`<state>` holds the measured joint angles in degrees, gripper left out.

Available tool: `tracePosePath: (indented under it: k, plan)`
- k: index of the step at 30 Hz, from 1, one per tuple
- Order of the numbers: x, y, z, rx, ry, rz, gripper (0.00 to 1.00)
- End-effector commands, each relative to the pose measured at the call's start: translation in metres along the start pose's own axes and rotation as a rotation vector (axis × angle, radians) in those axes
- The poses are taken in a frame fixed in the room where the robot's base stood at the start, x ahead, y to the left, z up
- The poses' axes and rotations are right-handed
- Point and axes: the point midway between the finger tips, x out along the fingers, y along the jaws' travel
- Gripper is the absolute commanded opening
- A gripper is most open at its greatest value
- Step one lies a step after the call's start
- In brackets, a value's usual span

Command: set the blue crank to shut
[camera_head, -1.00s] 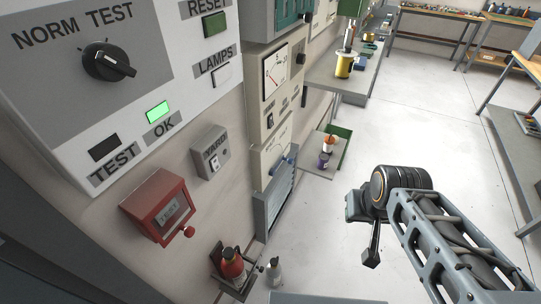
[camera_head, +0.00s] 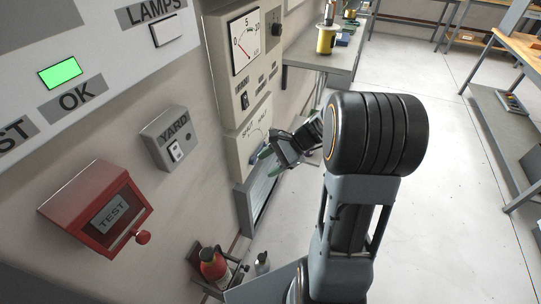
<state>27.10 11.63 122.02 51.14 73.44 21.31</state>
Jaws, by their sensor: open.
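The crank's cream panel (camera_head: 243,146) is on the wall left of centre, below the meter, with a curved scale and small lettering. The blue crank is at this panel, but my gripper hides most or all of it now. My gripper (camera_head: 267,162) is open, its green-tipped fingers pointing left at the lower right of the panel face. Whether the fingers touch the crank or lie around it I cannot tell. The crank's setting cannot be read.
A red TEST box (camera_head: 97,208) and a grey YARD switch box (camera_head: 168,139) stick out from the wall on the left. A red bottle (camera_head: 212,264) stands low by the wall. A bench (camera_head: 318,58) lies beyond.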

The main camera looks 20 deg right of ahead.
Motion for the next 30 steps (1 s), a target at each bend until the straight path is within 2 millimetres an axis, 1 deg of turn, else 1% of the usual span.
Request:
tracePosePath:
  k: [1, 2, 3, 5, 6, 9, 12, 13, 15, 19, 23, 30]
  plan:
    - [0.006, -0.004, -0.036, 0.133, -0.073, -0.083, 0.54]
    - [0.004, -0.008, -0.05, 0.204, -0.118, -0.136, 0.54]
    - [0.001, -0.013, -0.07, 0.292, -0.176, -0.205, 0.54]
    - [-0.004, -0.019, -0.099, 0.407, -0.257, -0.304, 0.54]
    - [-0.009, -0.021, -0.118, 0.475, -0.308, -0.365, 0.54]
    - [-0.02, -0.021, -0.159, 0.607, -0.415, -0.501, 0.54]
    - [-0.031, -0.018, -0.191, 0.693, -0.495, -0.603, 0.54]
    - [-0.033, -0.017, -0.198, 0.712, -0.513, -0.627, 0.54]
    - [-0.038, -0.015, -0.211, 0.744, -0.548, -0.671, 0.54]
    - [-0.039, -0.017, -0.221, 0.772, -0.578, -0.711, 0.54]
    - [-0.029, -0.03, -0.219, 0.777, -0.586, -0.718, 0.54]
    - [0.001, -0.066, -0.209, 0.775, -0.583, -0.715, 0.54]
